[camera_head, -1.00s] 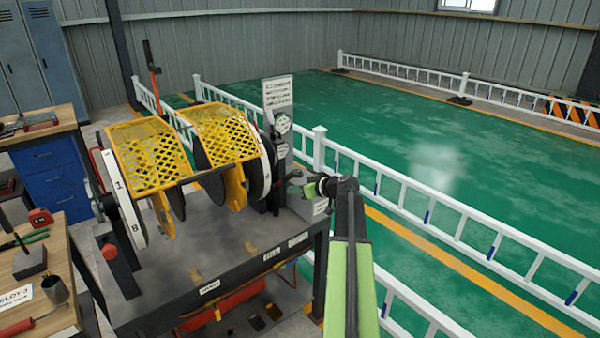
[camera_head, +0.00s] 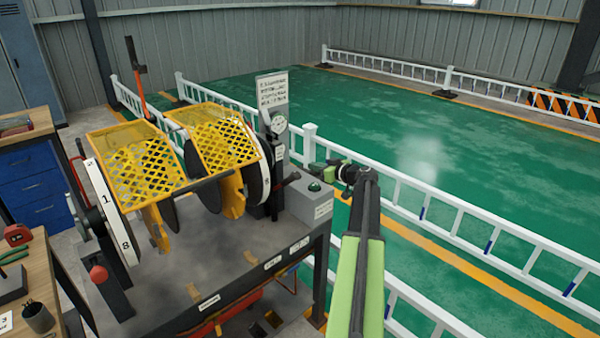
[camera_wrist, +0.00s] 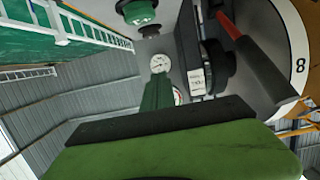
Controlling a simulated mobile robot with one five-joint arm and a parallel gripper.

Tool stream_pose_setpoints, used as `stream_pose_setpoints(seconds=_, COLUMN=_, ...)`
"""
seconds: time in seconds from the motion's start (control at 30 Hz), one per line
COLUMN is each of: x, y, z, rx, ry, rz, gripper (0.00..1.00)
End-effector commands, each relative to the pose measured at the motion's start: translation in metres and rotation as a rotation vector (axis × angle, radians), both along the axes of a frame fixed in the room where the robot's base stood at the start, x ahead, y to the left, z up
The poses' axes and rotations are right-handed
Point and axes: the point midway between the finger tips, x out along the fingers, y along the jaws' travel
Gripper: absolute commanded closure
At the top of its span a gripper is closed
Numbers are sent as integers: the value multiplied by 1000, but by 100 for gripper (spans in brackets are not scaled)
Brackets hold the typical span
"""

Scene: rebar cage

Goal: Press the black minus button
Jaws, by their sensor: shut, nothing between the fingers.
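I cannot make out a black minus button in either view. A grey control box (camera_head: 312,205) with a green button (camera_head: 314,186) stands at the right end of the bench. The green button also shows at the top of the wrist view (camera_wrist: 140,13). My gripper (camera_head: 318,168) is above and slightly behind this box in the picture, apart from the button. In the wrist view its green fingers (camera_wrist: 158,92) are together and empty, pointing towards a round gauge (camera_wrist: 160,63). Dark parts with a white label (camera_wrist: 197,80) stand to the right of the gauge.
The dark bench (camera_head: 235,262) carries a machine with yellow mesh guards (camera_head: 215,138) and white numbered discs (camera_head: 110,212). A sign panel (camera_head: 271,90) rises behind it. A white fence (camera_head: 440,200) runs behind my arm. A wooden worktable (camera_head: 45,275) is at the left.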

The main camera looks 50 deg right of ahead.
Motion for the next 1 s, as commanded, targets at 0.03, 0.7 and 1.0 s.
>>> stream_pose_setpoints(seconds=0.03, x=-1, y=-2, z=0, rx=0, ry=0, rz=-2, gripper=100)
stream_pose_setpoints(seconds=0.7, x=88, y=-18, z=-52, rx=0, ry=1, rz=-16, gripper=100)
stream_pose_setpoints(seconds=1.0, x=87, y=-18, z=-65, rx=0, ry=1, rz=-16, gripper=100)
